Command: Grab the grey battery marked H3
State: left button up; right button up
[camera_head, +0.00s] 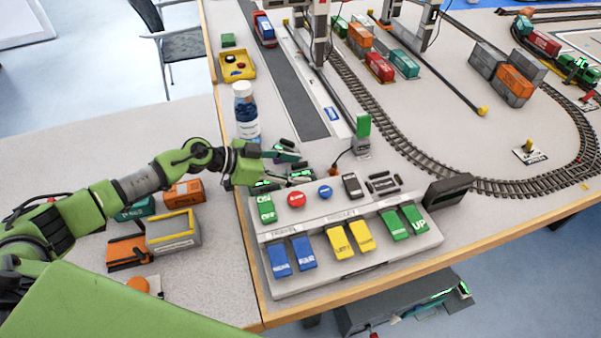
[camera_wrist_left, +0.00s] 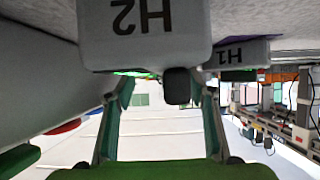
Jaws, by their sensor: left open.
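A grey block marked H2 (camera_wrist_left: 140,35) is large at the top of the left wrist view, its letters upside down. A second grey block marked H1 (camera_wrist_left: 240,54), with a purple stripe, is to its right. I see no H3 mark in either view. My left gripper (camera_head: 301,167) is open just behind the control panel, beside the bottle. Its two fingers (camera_wrist_left: 163,118) stand apart in the left wrist view, with a small dark block seen between them. Small dark pieces lie around the fingers in the head view, their marks unreadable. My right gripper is not in view.
The control panel (camera_head: 330,221) with coloured keys stands in front of the gripper. A bottle (camera_head: 245,113) and a yellow tray (camera_head: 236,64) are behind it. A dark box (camera_head: 447,190) sits right of the panel. Tracks, containers and crane legs fill the back.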

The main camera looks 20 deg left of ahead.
pick_arm(q)
jog(key=shift+x, duration=1)
jog(key=shift+a, duration=0.1)
jog(key=shift+c, duration=0.4)
jog(key=c, duration=1.2)
jog(key=shift+r, duration=0.1)
jog(key=shift+c, duration=0.2)
